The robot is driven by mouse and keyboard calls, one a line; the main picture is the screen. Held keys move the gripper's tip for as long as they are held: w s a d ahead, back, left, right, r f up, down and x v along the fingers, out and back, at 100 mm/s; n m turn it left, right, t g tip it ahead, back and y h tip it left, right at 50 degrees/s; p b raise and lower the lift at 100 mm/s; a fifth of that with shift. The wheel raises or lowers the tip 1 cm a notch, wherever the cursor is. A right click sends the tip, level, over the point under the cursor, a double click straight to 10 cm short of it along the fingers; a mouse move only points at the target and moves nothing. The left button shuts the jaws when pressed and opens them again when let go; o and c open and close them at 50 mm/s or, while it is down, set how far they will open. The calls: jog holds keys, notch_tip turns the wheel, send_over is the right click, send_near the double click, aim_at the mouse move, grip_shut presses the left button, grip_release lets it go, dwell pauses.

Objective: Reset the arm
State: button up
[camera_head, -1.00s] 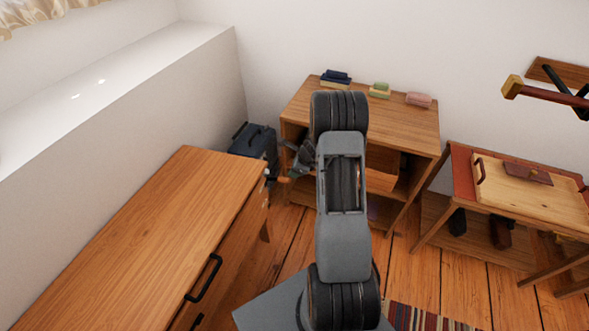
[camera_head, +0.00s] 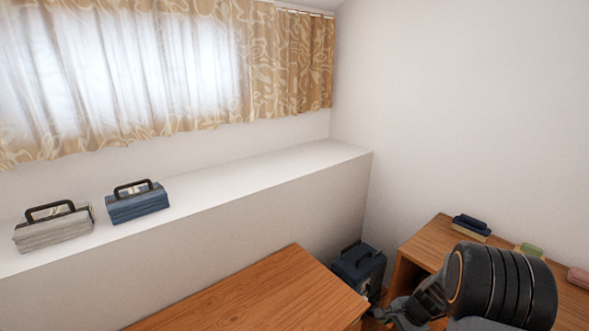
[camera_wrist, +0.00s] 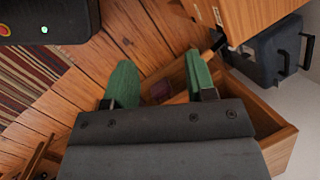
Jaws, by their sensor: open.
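My arm shows at the lower right of the head view, with its dark ribbed joint in front of the wooden shelf (camera_head: 432,238). In the wrist view my gripper (camera_wrist: 160,84) has two green fingers spread apart, with wooden floor and part of an open wooden compartment (camera_wrist: 275,140) seen beyond them. Nothing is held between the fingers.
A wooden desk (camera_head: 265,295) stands front centre, with a dark blue box (camera_head: 358,268) beyond it. It also shows in the wrist view (camera_wrist: 270,55). A grey case (camera_head: 54,228) and a blue case (camera_head: 138,202) stand on the white ledge (camera_head: 270,170). A striped rug (camera_wrist: 25,75) lies on the floor.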

jog(key=s+a+r+n+h+p, duration=0.1)
jog(key=s+a+r+n+p, duration=0.2)
jog(key=r, duration=0.7)
jog(key=s+a+r+n+t+h+p, duration=0.1)
jog(key=s+a+r+n+p, duration=0.2)
jog(key=r, duration=0.7)
jog(key=s+a+r+n+t+h+p, duration=0.1)
jog(key=s+a+r+n+p, duration=0.2)
jog(key=s+a+r+n, duration=0.3)
notch_tip(320, 180, up, 4)
jog(key=s+n, duration=0.2)
jog(key=shift+n+h, duration=0.3)
jog(key=shift+n, duration=0.1)
jog(key=shift+c, duration=0.4)
jog(key=shift+c, duration=0.4)
jog(key=shift+a, duration=0.1)
